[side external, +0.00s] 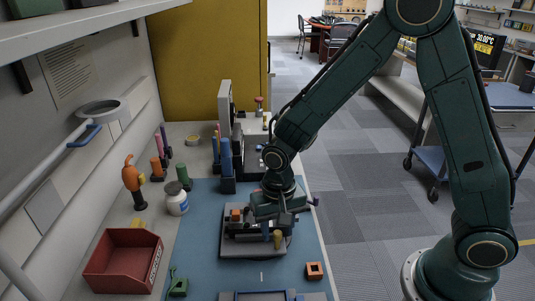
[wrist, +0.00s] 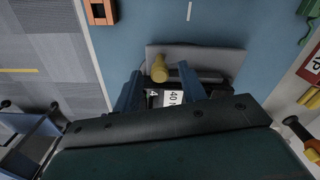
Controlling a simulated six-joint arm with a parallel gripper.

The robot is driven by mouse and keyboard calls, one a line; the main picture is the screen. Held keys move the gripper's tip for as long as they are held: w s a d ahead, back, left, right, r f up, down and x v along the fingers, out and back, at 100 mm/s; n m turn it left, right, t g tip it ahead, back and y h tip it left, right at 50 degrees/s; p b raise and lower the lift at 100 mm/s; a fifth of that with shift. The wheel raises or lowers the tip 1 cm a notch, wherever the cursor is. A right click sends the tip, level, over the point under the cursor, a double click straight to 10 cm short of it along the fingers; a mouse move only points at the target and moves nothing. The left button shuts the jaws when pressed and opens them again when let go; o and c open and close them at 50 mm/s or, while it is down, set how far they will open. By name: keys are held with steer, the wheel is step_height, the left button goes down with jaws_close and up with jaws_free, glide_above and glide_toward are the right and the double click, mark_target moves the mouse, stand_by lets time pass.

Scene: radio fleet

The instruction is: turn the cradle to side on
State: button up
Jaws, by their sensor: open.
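The cradle (side external: 240,251) is a grey plate-like base with dark parts on it, lying on the blue mat below my gripper in the side view. An orange block and a yellow knob (side external: 277,238) show on it. In the wrist view the cradle's grey plate (wrist: 215,57) lies across the picture, with the yellow knob (wrist: 159,70) and a white label reading "40" in front. My gripper (wrist: 160,78) has its two blue fingers apart, on either side of the dark part and label. My gripper (side external: 277,212) hides part of the cradle in the side view. Contact cannot be told.
A red bin (side external: 122,262) stands at the left, with a white jar (side external: 176,199) and an orange-handled tool (side external: 133,182) behind it. An orange square block (side external: 314,270) sits on the mat (side external: 205,230) at the right. A blue upright holder (side external: 227,168) stands behind the cradle.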

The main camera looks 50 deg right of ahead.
steer(key=shift+f, duration=1.15)
steer(key=shift+c, duration=0.4)
jaws_close()
